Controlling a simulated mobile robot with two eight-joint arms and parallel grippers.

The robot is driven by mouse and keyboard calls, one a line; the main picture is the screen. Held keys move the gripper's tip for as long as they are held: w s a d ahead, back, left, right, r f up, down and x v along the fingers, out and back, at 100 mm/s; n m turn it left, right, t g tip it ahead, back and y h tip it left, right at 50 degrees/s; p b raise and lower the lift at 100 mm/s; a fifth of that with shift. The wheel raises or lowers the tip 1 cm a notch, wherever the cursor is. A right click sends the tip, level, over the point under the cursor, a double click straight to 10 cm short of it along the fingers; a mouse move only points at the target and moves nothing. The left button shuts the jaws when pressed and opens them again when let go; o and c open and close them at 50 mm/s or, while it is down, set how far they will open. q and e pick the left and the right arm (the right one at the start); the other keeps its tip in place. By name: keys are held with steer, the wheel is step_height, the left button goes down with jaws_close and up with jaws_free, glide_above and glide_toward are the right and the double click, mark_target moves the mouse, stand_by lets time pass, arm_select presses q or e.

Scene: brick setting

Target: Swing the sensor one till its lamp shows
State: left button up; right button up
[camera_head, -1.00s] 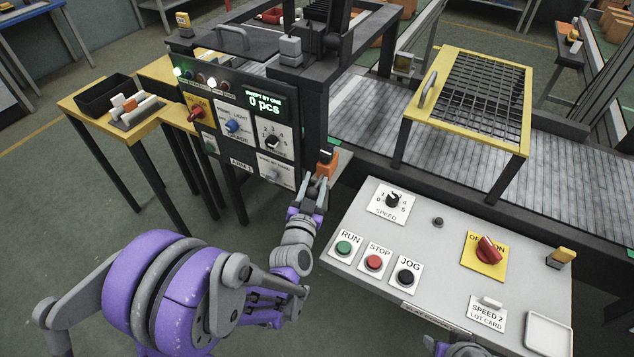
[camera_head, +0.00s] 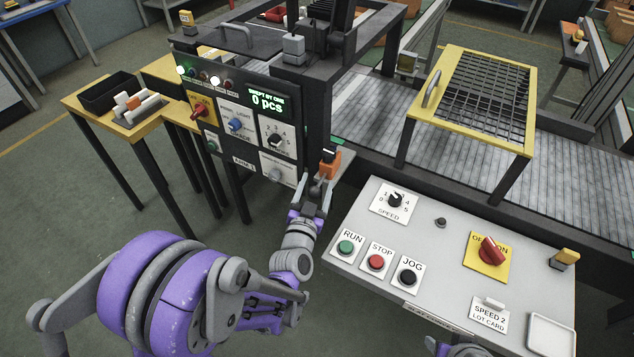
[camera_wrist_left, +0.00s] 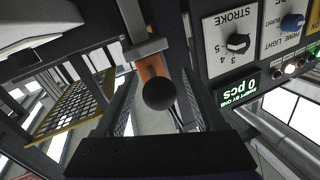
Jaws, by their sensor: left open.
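An orange sensor block (camera_head: 329,166) with a dark top sits at the right side of the press frame, beside the control panel. No lit lamp can be made out on it. My left gripper (camera_head: 318,187) is open, with its fingertips close to the block's lower part. In the left wrist view, the orange body (camera_wrist_left: 152,66) and a round black knob (camera_wrist_left: 159,94) show between the two spread fingers (camera_wrist_left: 160,108). Whether a finger touches the knob I cannot tell.
The press control panel (camera_head: 223,147) with dials and a "0 pcs" display (camera_head: 267,103) stands just left of the gripper. A grey desk (camera_head: 450,223) with RUN, STOP and JOG buttons is at the right. A yellow mesh guard (camera_head: 430,78) stands over the conveyor behind.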

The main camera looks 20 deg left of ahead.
arm_select(q)
steer(key=s+b, duration=0.1)
steer(key=s, duration=0.8)
steer(key=shift+s+d, duration=0.3)
steer(key=shift+s, duration=0.05)
steer(key=s+r+g+p, duration=0.1)
steer(key=s+g+p, duration=0.3)
steer(key=s+g, duration=0.2)
steer(key=s+a+r+n+g+h+p, duration=0.1)
steer(key=s+g+p, duration=0.3)
steer(key=s, duration=0.6)
steer(key=r+g, duration=0.1)
steer(key=g, duration=0.1)
steer(key=shift+s+a+r+n+g, duration=0.2)
steer(key=shift+s+a+n+g, duration=0.1)
steer(key=shift+s, duration=0.05)
